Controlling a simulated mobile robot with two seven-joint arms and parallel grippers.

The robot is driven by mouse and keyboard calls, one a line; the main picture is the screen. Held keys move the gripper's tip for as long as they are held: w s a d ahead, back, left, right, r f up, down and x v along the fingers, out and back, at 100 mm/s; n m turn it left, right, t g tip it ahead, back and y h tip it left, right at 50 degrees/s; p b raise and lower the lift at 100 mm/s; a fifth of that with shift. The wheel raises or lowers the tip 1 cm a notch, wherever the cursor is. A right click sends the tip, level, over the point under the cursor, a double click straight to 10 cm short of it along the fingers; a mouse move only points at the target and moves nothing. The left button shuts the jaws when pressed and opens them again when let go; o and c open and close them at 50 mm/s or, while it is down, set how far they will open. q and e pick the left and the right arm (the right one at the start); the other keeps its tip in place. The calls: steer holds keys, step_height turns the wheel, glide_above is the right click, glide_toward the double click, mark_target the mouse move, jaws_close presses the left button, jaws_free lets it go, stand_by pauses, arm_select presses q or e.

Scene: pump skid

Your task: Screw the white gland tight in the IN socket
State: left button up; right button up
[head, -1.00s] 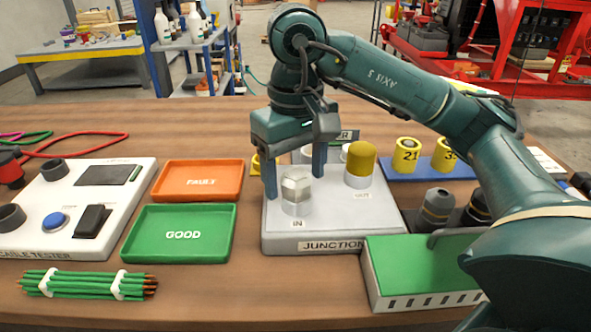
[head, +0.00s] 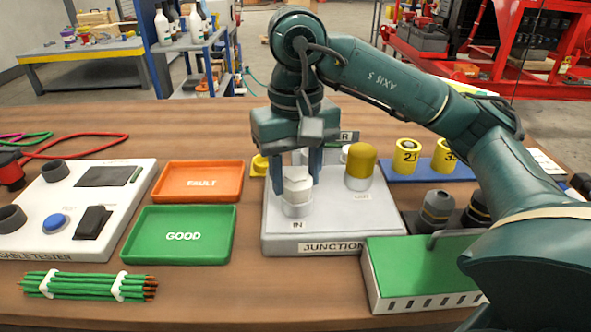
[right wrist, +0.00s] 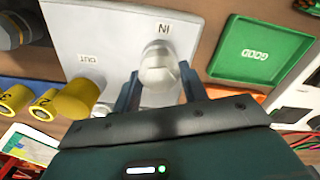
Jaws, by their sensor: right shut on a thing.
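The white gland (head: 298,184) stands upright in the IN socket (head: 297,208) on the grey junction box (head: 330,232). My right gripper (head: 297,178) comes down from above and is shut on the gland, one finger on each side. The gland also shows between the fingers in the right wrist view (right wrist: 160,76), next to the IN label. The fingers hide part of its sides, and I cannot tell how deep its thread sits. A yellow gland (head: 361,160) stands in the OUT socket to the right. My left gripper is not in view.
A green GOOD tray (head: 180,252) and an orange FAULT tray (head: 198,181) lie left of the box. A green-topped box (head: 425,265) stands close at the front right. Numbered yellow cylinders (head: 407,157) stand on a blue mat behind right.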

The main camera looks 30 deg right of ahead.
steer(key=m, duration=0.6)
steer(key=shift+m, duration=0.4)
steer(key=o, duration=1)
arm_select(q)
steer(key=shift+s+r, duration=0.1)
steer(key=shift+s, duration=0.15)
arm_select(e)
steer(key=shift+o, duration=0.2)
arm_select(q)
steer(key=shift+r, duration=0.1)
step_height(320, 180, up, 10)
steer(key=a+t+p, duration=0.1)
steer(key=p, duration=0.5)
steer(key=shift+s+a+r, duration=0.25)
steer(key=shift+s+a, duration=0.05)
arm_select(e)
step_height(320, 180, up, 13)
steer(key=shift+r, duration=0.15)
